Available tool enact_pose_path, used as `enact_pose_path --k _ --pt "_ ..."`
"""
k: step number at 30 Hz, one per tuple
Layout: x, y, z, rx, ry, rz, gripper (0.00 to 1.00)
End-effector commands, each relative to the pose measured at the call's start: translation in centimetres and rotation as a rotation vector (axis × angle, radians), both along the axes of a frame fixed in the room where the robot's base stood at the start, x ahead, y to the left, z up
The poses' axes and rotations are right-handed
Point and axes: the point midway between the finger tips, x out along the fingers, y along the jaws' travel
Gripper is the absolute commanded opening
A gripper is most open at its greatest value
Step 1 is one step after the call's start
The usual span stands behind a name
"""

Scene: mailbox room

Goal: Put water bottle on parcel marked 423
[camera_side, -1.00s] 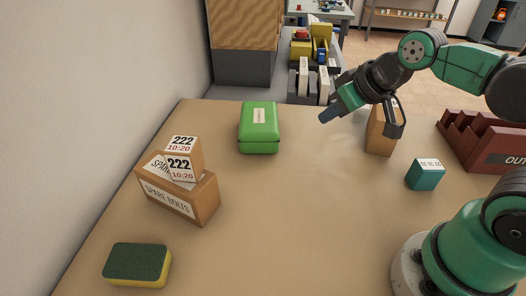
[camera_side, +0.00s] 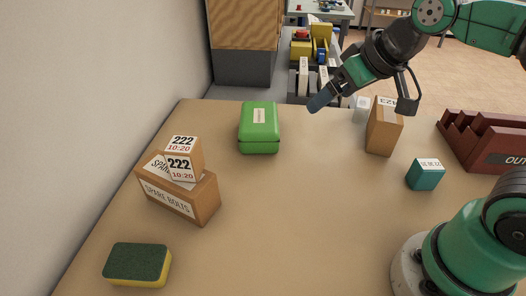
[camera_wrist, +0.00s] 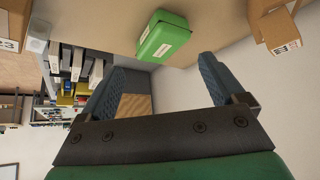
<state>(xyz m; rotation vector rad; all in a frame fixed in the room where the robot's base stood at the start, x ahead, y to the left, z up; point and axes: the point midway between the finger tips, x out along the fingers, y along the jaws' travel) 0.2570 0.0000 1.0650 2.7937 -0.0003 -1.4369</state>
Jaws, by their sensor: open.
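A tall brown parcel (camera_side: 381,136) stands at the back right of the table. Its top label seems to read 423, seen upside down. Part of it shows at the left edge of the wrist view (camera_wrist: 12,25). A small whitish object (camera_side: 361,108) stands just behind it, partly hidden; I cannot tell whether it is the water bottle. No other bottle is clearly visible. My gripper (camera_side: 321,101) is open and empty, raised above the back of the table, left of the parcel. Its two blue fingers are spread in the wrist view (camera_wrist: 162,64).
A green case (camera_side: 259,135) lies at the back centre. A box marked 222 (camera_side: 183,160) sits on a spare bolts box (camera_side: 200,205) at left. A sponge (camera_side: 137,264), teal box (camera_side: 425,175) and dark red out tray (camera_side: 480,150) stand around. The table's middle is clear.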

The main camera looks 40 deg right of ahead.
Motion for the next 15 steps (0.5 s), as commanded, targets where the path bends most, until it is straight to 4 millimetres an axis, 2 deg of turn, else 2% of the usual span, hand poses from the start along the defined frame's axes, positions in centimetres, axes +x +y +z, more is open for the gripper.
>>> enact_pose_path --k 11,15 --pt "4.5 -4.6 4.9 0.051 0.132 -0.217 0.89" --pt "7.1 -8.0 6.4 0.084 0.204 -0.343 0.89"
